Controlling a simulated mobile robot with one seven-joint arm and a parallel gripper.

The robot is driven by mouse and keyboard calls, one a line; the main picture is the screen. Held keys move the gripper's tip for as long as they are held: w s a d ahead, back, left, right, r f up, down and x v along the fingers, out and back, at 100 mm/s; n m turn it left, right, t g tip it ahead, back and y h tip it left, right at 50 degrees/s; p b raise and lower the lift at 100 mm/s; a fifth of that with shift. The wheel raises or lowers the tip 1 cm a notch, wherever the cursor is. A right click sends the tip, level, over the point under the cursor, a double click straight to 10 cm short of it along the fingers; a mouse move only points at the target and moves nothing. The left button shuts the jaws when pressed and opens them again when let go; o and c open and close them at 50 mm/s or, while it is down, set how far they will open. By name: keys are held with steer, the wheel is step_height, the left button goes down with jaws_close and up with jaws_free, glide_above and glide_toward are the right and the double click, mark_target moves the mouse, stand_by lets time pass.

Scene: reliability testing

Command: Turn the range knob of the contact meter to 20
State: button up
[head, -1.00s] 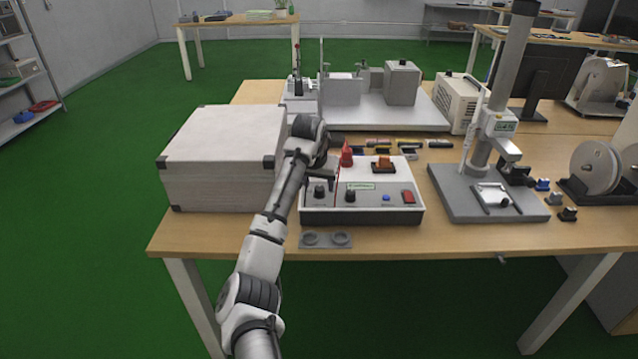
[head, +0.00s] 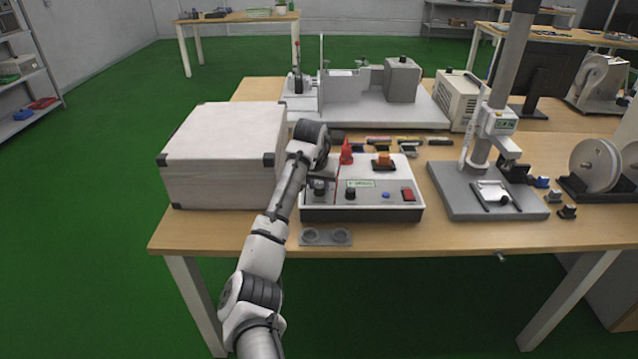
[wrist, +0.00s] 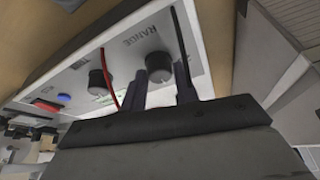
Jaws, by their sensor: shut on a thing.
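The contact meter (head: 362,212) is a white and dark box with a sloped front panel, near the front of the table. Its range knob (wrist: 158,66) is black and round, beside the printed word RANGE (wrist: 138,42) in the wrist view. My gripper (wrist: 162,82) is shut on this knob, one dark finger on each side. In the head view, my gripper (head: 318,182) is at the panel's left knob, partly hiding it. The knob's pointer and scale numbers cannot be read. A second black knob (wrist: 100,82) stands apart from the fingers.
A red lead (wrist: 109,78) and a black lead (wrist: 180,45) cross the panel near the fingers. A large white case (head: 222,160) stands close left of my arm. A grey holder with two rings (head: 326,237) lies in front of the meter. A stand (head: 480,195) is to the right.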

steer(key=shift+r+n+p, duration=0.1)
steer(key=shift+n+p, duration=0.2)
steer(key=n+p, duration=0.1)
steer(key=n+y+p, duration=0.1)
steer(key=shift+d+r+n, duration=0.1)
steer(key=shift+d+n, duration=0.1)
steer(key=shift+n, duration=0.1)
steer(key=n+y+p, duration=0.1)
steer(key=n+p, duration=0.1)
steer(key=shift+n, duration=0.4)
steer(key=n+y+p, duration=0.1)
steer(key=n+p, duration=0.1)
steer(key=shift+d+n, duration=0.1)
steer(key=shift+n, duration=0.2)
steer(key=shift+w+n+g+y+p, duration=0.1)
steer(key=shift+n+g+y+p, duration=0.5)
steer(key=shift+n, duration=1)
steer(key=o, duration=1)
steer(key=shift+f, duration=0.2)
steer(key=shift+r, duration=0.1)
